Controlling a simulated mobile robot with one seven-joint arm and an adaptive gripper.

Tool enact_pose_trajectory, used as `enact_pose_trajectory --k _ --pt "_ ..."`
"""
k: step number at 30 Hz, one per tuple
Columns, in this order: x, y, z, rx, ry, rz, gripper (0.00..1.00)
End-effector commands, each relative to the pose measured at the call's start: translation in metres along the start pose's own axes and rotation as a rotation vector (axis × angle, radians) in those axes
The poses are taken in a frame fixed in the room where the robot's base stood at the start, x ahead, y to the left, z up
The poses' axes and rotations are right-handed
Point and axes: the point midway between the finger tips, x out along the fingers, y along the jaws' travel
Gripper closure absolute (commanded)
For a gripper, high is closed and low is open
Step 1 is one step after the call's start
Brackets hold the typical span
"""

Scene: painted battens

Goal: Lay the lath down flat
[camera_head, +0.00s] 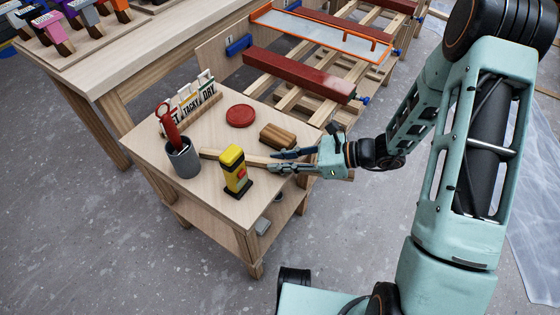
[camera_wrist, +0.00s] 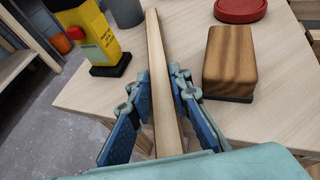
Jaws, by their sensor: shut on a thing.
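The lath is a thin, pale wooden strip (camera_head: 228,156) held roughly level, low over the small table (camera_head: 215,213). My gripper (camera_head: 273,160) is shut on it from the right side. In the wrist view the lath (camera_wrist: 157,45) runs lengthwise between the blue finger pads of my gripper (camera_wrist: 161,76) and away toward the table's far part. Its far end passes behind the yellow device in the head view. I cannot tell whether its underside touches the tabletop.
A yellow device (camera_head: 233,168) stands close beside the lath, and a brown block (camera_head: 277,136) lies on its other side. A grey cup (camera_head: 184,160), red disc (camera_head: 240,116) and a wet/tacky/dry card rack (camera_head: 192,108) stand farther back. Red battens (camera_head: 298,76) rest on a rack behind.

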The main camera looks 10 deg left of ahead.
Motion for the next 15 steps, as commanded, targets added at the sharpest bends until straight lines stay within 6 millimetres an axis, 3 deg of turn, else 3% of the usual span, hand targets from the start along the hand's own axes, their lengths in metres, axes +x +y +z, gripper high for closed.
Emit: enact_pose_trajectory --k 5,6,7,15 --pt "0.0018 0.0001 -0.0042 0.001 -0.001 0.000 1.00" --pt "0.0012 0.0001 -0.0028 0.000 0.000 0.000 0.77" --pt "0.0012 0.0002 -0.0026 0.001 0.000 0.000 0.74" --pt "0.0009 0.0002 -0.0019 0.001 0.000 0.000 0.74"
